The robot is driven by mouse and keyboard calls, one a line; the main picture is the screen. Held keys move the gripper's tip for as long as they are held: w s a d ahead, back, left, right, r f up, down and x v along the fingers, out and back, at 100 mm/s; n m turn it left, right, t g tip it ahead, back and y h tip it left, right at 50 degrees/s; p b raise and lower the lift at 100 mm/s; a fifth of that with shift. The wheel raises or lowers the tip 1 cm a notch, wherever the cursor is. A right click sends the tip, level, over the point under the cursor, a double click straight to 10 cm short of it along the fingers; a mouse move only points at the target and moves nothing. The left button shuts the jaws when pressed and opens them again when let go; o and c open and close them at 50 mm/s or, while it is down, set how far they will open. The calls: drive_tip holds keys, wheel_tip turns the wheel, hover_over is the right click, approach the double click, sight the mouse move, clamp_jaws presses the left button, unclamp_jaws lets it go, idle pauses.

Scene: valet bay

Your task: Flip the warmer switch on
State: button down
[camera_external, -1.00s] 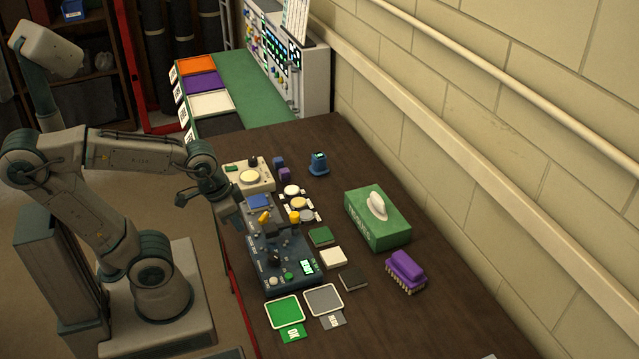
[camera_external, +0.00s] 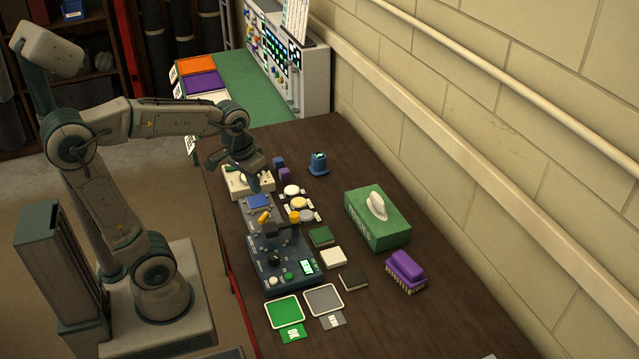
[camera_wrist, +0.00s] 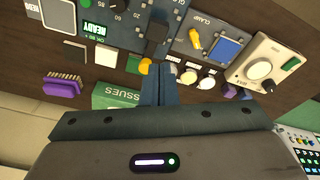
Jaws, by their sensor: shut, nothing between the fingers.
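A cream box with a round pale plate, a dark knob and a green rocker switch, which looks like the warmer, stands at the far left end of the row (camera_external: 234,184). In the wrist view the cream box (camera_wrist: 262,58) is at upper right, with its green switch (camera_wrist: 291,63) at the right end. I cannot read the switch's position. My gripper (camera_external: 257,190) is shut and empty, pointing down above the bench between the cream box and the blue clamp pad. Its closed fingers also show in the wrist view (camera_wrist: 158,80). My arm hides part of the box in the external view.
A dark control panel (camera_external: 283,262) with a lit READY display and a clamp unit (camera_external: 262,214) stand nearby. Several small discs, a green tissue box (camera_external: 377,222) and a purple brush (camera_external: 405,270) lie to the right.

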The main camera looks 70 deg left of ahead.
drive_tip(key=w+a+r+n+g, duration=0.1)
drive_tip(key=w+a+n, duration=0.3)
drive_tip(key=a, duration=0.6)
drive_tip(key=n+g, duration=0.3)
drive_tip(key=n, duration=0.6)
hover_over(227, 168)
drive_tip(key=w, duration=0.2)
wheel_tip(227, 168, down, 3)
drive_tip(key=shift+b, duration=0.4)
drive_tip(key=f, duration=0.4)
drive_tip(key=s+f+p, duration=0.1)
drive_tip(key=f, duration=0.4)
drive_tip(key=f+p, duration=0.1)
drive_tip(key=f, duration=0.4)
drive_tip(key=shift+s, duration=0.35)
